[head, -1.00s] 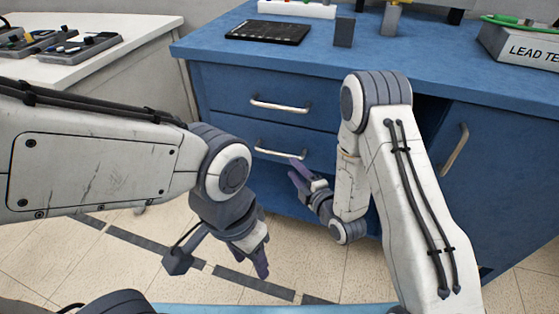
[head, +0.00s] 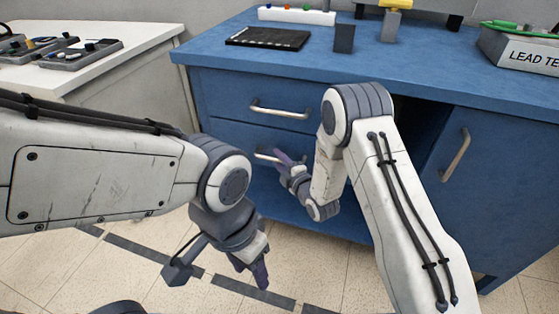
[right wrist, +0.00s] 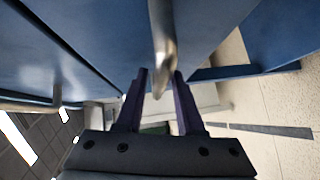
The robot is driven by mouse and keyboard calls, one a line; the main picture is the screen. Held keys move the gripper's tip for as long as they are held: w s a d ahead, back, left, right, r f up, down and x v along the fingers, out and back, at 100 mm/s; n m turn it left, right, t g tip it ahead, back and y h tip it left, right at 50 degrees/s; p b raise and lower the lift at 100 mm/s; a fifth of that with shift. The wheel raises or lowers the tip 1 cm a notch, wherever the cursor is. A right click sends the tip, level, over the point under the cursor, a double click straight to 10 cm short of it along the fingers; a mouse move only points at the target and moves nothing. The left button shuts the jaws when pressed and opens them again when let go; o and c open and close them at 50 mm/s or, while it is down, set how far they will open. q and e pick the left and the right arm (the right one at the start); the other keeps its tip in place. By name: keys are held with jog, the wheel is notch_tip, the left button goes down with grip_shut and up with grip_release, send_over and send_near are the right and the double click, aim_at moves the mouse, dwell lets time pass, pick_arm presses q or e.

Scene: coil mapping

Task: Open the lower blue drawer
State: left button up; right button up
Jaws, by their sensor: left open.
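The lower blue drawer (head: 235,143) is closed in the head view, with a silver bar handle (head: 264,154) partly hidden by my right gripper. My right gripper (head: 280,157) is at the right part of that handle. In the right wrist view my right gripper (right wrist: 160,74) has its purple fingers apart, one on each side of the silver handle (right wrist: 162,42). A gap shows between the left finger and the handle. My left gripper (head: 260,272) hangs low over the floor, away from the drawer, open and empty.
The upper blue drawer (head: 230,98) is closed above, with its own handle (head: 279,109). A blue cabinet door (head: 490,165) stands at the right. The blue worktop (head: 390,70) holds a black tray (head: 267,38) and other items. A white table (head: 110,70) is at the left. The tiled floor in front is clear.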

grip_shut()
dwell(1.2)
